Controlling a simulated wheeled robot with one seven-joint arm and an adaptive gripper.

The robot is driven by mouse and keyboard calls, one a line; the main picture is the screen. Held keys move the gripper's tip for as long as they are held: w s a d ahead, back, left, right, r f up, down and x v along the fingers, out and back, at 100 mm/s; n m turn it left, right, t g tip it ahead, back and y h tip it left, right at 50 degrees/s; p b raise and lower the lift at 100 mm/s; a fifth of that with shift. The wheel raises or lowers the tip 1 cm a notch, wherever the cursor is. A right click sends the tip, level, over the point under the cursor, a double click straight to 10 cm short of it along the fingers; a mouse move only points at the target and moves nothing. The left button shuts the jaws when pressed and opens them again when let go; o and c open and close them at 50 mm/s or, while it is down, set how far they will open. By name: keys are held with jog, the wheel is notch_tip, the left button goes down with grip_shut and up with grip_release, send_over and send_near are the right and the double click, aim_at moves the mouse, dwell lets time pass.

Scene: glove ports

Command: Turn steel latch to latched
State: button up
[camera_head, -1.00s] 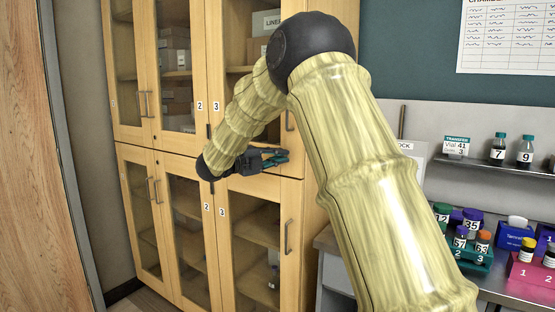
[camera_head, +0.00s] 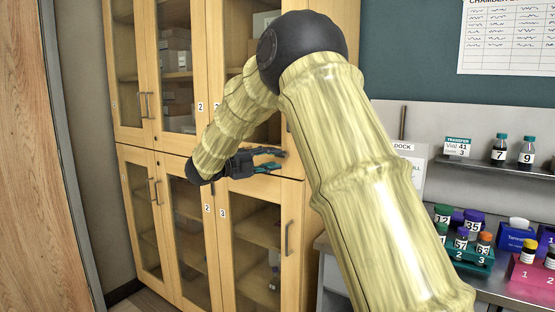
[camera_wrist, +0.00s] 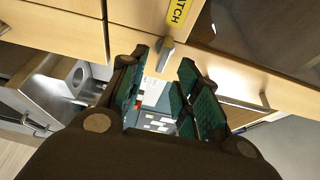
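The steel latch (camera_wrist: 166,55) shows in the wrist view as a small grey metal lever on the pale wood cabinet, just below a yellow label (camera_wrist: 178,12) reading "ATCH" in the visible part. My gripper (camera_wrist: 160,85) is open, with its two green-padded fingers apart and nothing held between them. The latch appears just beyond the fingertips, nearer the left finger in the picture; I cannot tell whether they touch. In the head view my gripper (camera_head: 272,160) is in front of the right-hand cabinet doors, and I cannot make out the latch there.
The wooden cabinet (camera_head: 158,147) has glass doors and bar handles, one (camera_head: 287,237) right of my gripper. A bench at right carries a teal vial rack (camera_head: 478,258) and a pink rack (camera_head: 530,283). A shelf above holds bottles (camera_head: 499,150).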

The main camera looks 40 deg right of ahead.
jog(key=a, duration=0.8)
jog(key=shift+a, duration=0.35)
jog(key=shift+w, duration=0.1)
